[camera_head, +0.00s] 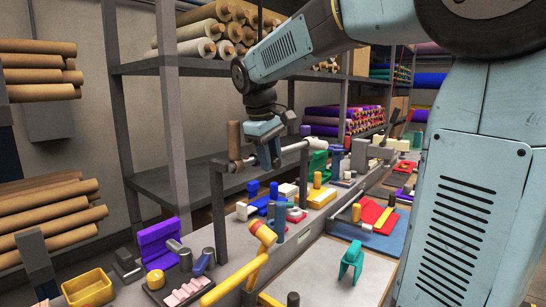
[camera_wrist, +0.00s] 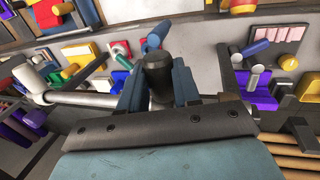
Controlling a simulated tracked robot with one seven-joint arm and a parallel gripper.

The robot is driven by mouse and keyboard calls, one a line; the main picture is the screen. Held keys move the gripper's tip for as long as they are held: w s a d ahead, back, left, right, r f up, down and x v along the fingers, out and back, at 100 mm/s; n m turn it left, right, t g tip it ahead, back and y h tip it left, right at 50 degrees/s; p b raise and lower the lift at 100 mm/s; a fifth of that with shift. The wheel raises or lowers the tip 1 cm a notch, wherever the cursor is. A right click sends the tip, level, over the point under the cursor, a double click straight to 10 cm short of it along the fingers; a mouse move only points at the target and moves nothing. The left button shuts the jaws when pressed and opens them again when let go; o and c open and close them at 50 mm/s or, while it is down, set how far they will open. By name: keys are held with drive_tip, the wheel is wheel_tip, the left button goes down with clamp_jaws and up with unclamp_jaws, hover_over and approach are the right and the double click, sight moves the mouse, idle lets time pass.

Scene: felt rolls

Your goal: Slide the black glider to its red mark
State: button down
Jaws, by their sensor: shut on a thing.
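A pale rail (camera_head: 294,147) runs across above the bench between grey supports; it also shows in the wrist view (camera_wrist: 90,99). My gripper (camera_head: 268,158) is at the middle of this rail. In the wrist view my gripper (camera_wrist: 160,88) has its two blue-grey fingers on either side of the black glider's round dark top (camera_wrist: 157,72) and is shut on it. In the head view my fingers hide the glider. I cannot make out the red mark on the rail in either view.
A brown upright cylinder (camera_head: 235,141) stands near the rail's left end. Shelves with felt rolls (camera_head: 203,48) stand behind.

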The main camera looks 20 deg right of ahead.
drive_tip(key=c, duration=0.8)
unclamp_jaws()
drive_tip(key=shift+r, duration=0.1)
drive_tip(key=v, duration=1.3)
drive_tip(key=shift+a+r, duration=0.1)
drive_tip(key=shift+r, duration=0.15)
